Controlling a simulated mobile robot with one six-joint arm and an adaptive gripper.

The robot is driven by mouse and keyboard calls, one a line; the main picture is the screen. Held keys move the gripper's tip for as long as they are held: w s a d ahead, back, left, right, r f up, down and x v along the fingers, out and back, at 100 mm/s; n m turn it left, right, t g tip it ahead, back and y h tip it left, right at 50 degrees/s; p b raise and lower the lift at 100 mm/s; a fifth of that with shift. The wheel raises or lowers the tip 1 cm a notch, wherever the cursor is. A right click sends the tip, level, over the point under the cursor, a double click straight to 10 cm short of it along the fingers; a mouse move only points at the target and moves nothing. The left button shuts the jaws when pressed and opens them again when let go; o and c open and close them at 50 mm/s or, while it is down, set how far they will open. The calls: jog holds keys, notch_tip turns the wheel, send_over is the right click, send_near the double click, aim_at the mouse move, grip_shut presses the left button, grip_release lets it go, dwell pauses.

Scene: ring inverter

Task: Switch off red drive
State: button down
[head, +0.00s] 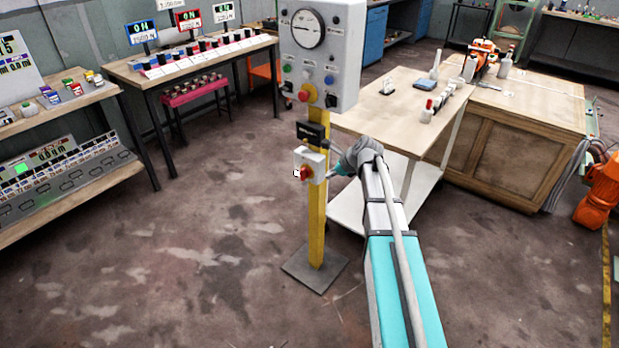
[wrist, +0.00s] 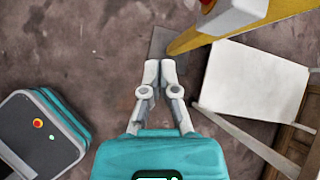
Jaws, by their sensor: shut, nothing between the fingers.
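A white switch box (head: 313,163) with a red knob (head: 305,173) is fixed to a yellow post (head: 317,225); part of the box shows at the top of the wrist view (wrist: 235,14). My gripper (wrist: 160,70) is shut and empty, beside the post. In the head view its fingers are small and partly hidden just right of the box. The knob's setting is too small to read.
A grey control panel (head: 320,60) with a dial and several buttons tops the post. A wooden table (head: 390,110) with a white lower shelf (head: 400,205) stands close to the right of my gripper. The floor left of the post is clear.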

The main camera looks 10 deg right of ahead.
aim_at(305, 175)
jog(key=w+m, duration=0.1)
jog(key=w+d+m, duration=0.1)
jog(key=w+d+m+t+b, duration=0.1)
jog(key=shift+w+d+f+m+y, duration=0.2)
jog(key=shift+f+m+y, duration=0.1)
jog(key=shift+m, duration=0.1)
jog(key=b+x, duration=0.7)
jog(key=x, duration=0.3)
jog(key=shift+d+f, duration=0.1)
jog(key=shift+w+a, duration=0.95)
jog(key=shift+w, duration=0.15)
jog(key=shift+w+a, duration=0.4)
jog(key=shift+a, duration=0.05)
jog(key=shift+d, duration=0.3)
jog(key=shift+r, duration=0.2)
